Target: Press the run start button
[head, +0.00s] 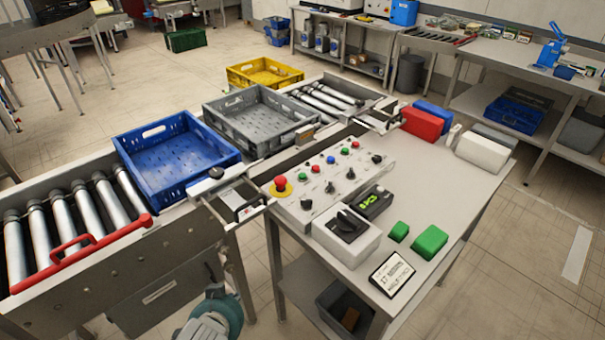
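A light grey control panel (322,190) stands on the side table, by the conveyor. It carries a red mushroom button on a yellow base (281,185), a green button (304,177), a red button (316,169), a blue button (331,160) and more small buttons and black knobs. Labels are too small to read, so I cannot tell which is run start. My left gripper (214,292) shows at the bottom edge, left of the table and well apart from the panel. Its fingers cannot be made out. My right gripper is not in view.
A black-knobbed box (357,247), a green-lit device (381,203), green blocks (430,240) and a sign (391,274) crowd the table front.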

